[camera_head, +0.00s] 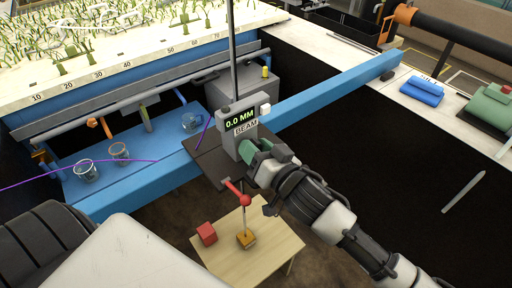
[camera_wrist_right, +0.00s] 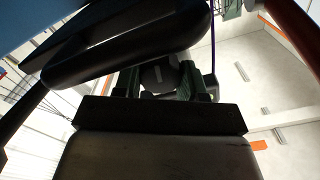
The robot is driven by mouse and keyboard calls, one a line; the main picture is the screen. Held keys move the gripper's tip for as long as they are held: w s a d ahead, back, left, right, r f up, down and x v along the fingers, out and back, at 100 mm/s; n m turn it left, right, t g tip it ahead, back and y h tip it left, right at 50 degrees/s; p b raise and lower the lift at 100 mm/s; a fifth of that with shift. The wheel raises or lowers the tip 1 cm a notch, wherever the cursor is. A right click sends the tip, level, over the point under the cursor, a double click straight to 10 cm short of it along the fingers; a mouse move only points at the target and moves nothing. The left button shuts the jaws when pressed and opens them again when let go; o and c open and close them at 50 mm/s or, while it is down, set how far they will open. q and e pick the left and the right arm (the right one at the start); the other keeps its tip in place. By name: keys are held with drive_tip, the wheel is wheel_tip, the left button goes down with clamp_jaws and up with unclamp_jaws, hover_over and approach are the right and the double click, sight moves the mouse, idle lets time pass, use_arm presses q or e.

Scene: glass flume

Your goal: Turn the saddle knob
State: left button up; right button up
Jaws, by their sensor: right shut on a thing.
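The saddle is a dark plate (camera_head: 212,163) lying across the blue beam (camera_head: 318,92), with a grey upright block (camera_head: 230,146) on it. Its display (camera_head: 239,120) reads "0.0 MM" over a "BEAM" label. My right gripper (camera_head: 257,151) comes in from the lower right and is against the lower right side of this block. In the right wrist view, its green fingers (camera_wrist_right: 160,84) are shut on a dark round knob (camera_wrist_right: 158,72) with a pale mark. In the head view the fingers hide the knob. My left gripper is not in view.
A red lever (camera_head: 235,191) hangs under the saddle. A thin rod (camera_head: 232,50) rises above the block.

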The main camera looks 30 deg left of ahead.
drive_tip(key=shift+n, duration=0.3)
drive_tip(key=n+p, duration=0.1)
drive_tip(key=n, duration=0.1)
drive_tip(key=shift+n, duration=0.4)
drive_tip(key=shift+s+n+p, duration=0.1)
drive_tip(key=shift+n+p, duration=0.2)
drive_tip(key=shift+n, duration=1.4)
drive_tip(key=o, duration=0.9)
drive_tip(key=shift+o, duration=0.2)
drive_tip(key=shift+d, duration=0.1)
drive_tip(key=b+v, duration=0.2)
drive_tip(key=v, duration=0.8)
drive_tip(key=shift+s+d, duration=0.15)
drive_tip(key=shift+d, duration=0.15)
